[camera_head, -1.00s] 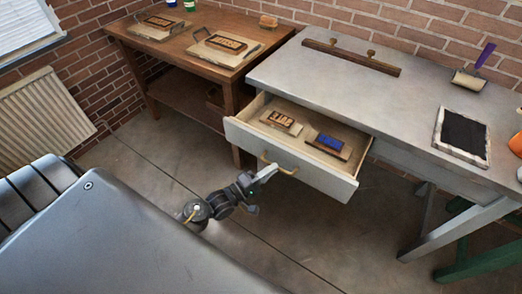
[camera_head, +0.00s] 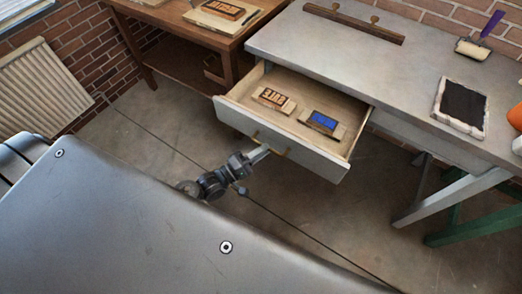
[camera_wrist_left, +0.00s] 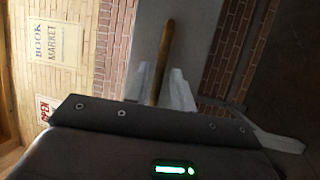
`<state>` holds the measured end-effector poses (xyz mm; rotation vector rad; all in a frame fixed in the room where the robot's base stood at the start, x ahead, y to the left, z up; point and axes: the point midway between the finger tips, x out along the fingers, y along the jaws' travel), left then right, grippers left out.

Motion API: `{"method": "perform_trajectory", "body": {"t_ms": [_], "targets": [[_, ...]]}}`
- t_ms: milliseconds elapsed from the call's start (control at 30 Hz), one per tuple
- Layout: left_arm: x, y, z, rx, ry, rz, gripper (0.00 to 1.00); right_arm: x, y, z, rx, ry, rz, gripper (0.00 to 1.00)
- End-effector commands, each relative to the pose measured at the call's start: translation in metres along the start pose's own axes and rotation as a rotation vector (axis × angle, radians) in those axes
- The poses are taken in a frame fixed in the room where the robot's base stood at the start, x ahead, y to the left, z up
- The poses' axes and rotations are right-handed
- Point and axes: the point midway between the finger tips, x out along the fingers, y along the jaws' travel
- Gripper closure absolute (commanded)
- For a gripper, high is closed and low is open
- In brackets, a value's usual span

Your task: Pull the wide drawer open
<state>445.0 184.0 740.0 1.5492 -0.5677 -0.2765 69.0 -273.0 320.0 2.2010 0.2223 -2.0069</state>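The wide drawer (camera_head: 300,147) under the grey table stands well open, its pale front towards me. It holds a wooden letter block (camera_head: 273,99) and a block with a blue face (camera_head: 324,122). My left gripper (camera_head: 264,151) is at the middle of the drawer front, on the brass handle (camera_head: 284,153), which it partly covers. In the left wrist view the handle bar (camera_wrist_left: 165,48) runs between the two pale fingers of the left gripper (camera_wrist_left: 161,84), which are closed around it. My right gripper is not in view.
The grey table (camera_head: 300,42) carries a wooden bar (camera_head: 352,23), a roller with a purple handle (camera_head: 474,46) and a black ink pad (camera_head: 462,105). A brown wooden table (camera_head: 177,20) stands left of it. Bare floor (camera_head: 150,140) lies around the drawer.

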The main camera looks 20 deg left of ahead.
Motion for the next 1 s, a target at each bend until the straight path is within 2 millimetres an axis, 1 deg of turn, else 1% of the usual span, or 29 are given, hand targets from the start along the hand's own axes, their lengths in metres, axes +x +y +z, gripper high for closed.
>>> {"method": "perform_trajectory", "body": {"t_ms": [300, 433, 567, 800, 900, 1000], "targets": [[0.000, 0.000, -0.001, 0.001, 0.001, 0.000, 0.68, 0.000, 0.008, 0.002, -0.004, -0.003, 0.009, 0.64], [-0.009, -0.001, 0.000, 0.001, 0.001, -0.001, 0.68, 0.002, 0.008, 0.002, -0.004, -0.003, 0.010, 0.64], [-0.031, -0.002, 0.000, 0.001, 0.001, -0.003, 0.68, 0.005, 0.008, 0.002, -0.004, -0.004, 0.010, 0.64], [-0.078, -0.002, 0.000, 0.001, 0.001, -0.003, 0.68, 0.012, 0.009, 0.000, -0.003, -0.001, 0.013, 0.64], [-0.093, -0.002, 0.000, 0.001, 0.001, -0.003, 0.68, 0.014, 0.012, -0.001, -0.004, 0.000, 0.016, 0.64], [-0.102, -0.001, 0.000, 0.000, 0.001, -0.001, 0.68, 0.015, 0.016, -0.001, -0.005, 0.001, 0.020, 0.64]]}}
